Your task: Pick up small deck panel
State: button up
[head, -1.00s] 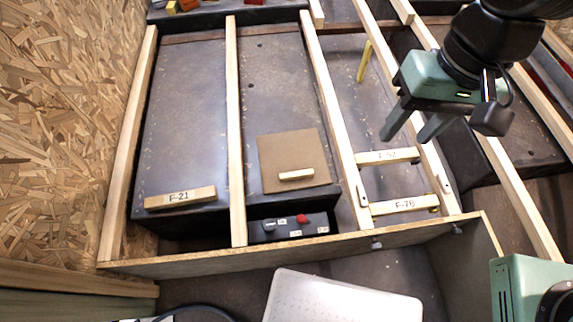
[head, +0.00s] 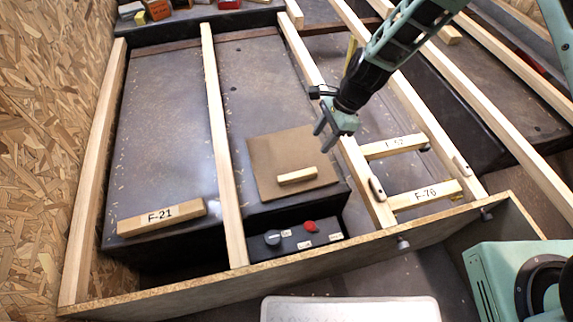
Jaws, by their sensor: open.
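The small deck panel (head: 266,165) is a flat brown square board with a pale wooden handle bar (head: 297,175) near its front edge. It lies on the dark deck between two pale wooden beams. My gripper (head: 322,142) is open and empty, above and at the right edge of the panel in the head view. Its fingers point down and left, to the upper right of the handle. They appear apart from the panel, though the exact height is hard to judge.
Pale beams (head: 222,150) run lengthwise on both sides of the panel. A control box with a red knob (head: 310,226) sits in front of it. Labelled blocks F-21 (head: 161,217) and F-76 (head: 425,195) lie to either side. A wooden front rail (head: 350,254) crosses the foreground.

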jog(key=b, duration=0.2)
send_over(298, 174)
jog(key=d, duration=0.2)
jog(key=f, duration=1)
jog(key=shift+w, duration=0.3)
jog(key=b+x, duration=0.1)
jog(key=x, duration=0.4)
jog(key=shift+w+d+f+b, duration=0.1)
jog(key=shift+d+f+b, duration=0.05)
jog(key=shift+b, duration=0.25)
grip_shut()
